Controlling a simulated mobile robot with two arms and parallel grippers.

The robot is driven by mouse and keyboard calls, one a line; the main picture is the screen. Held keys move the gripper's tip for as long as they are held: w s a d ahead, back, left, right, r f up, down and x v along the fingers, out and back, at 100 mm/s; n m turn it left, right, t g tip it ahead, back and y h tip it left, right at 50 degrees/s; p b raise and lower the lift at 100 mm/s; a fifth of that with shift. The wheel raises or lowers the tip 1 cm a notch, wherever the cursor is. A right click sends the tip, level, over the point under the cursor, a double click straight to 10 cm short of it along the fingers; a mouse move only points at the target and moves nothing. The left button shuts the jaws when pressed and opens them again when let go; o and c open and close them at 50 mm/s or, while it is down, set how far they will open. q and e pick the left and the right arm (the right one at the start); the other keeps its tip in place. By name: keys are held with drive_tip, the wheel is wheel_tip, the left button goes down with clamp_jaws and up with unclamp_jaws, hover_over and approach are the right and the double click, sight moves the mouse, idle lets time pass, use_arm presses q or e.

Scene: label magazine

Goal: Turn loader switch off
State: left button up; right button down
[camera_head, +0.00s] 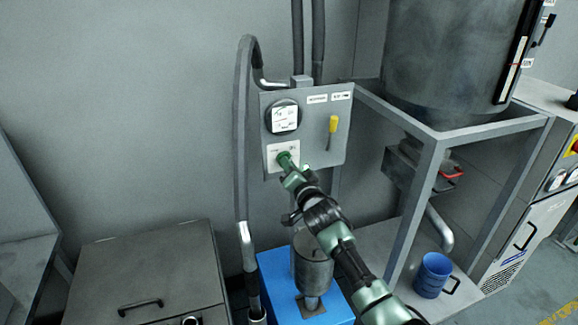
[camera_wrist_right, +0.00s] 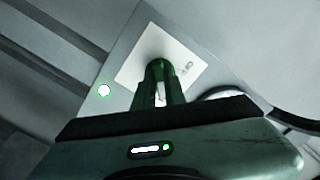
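My right gripper (camera_head: 287,165) reaches up from below. In the wrist view its fingers (camera_wrist_right: 158,82) stand close together with a narrow gap and meet at the knob, seemingly closed on it. The knob's setting is hidden. My left gripper is not in view.
A metal frame (camera_head: 428,160) with a large hopper (camera_head: 440,60) stands close to the right. A blue cup (camera_head: 432,276) is lower right.

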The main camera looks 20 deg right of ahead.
idle(0.4)
drive_tip(key=shift+n+b, duration=0.4)
drive_tip(key=shift+n, duration=8.6)
drive_tip(key=shift+f, duration=0.1)
drive_tip(key=c, duration=1.5)
unclamp_jaws()
drive_tip(key=shift+o, duration=0.2)
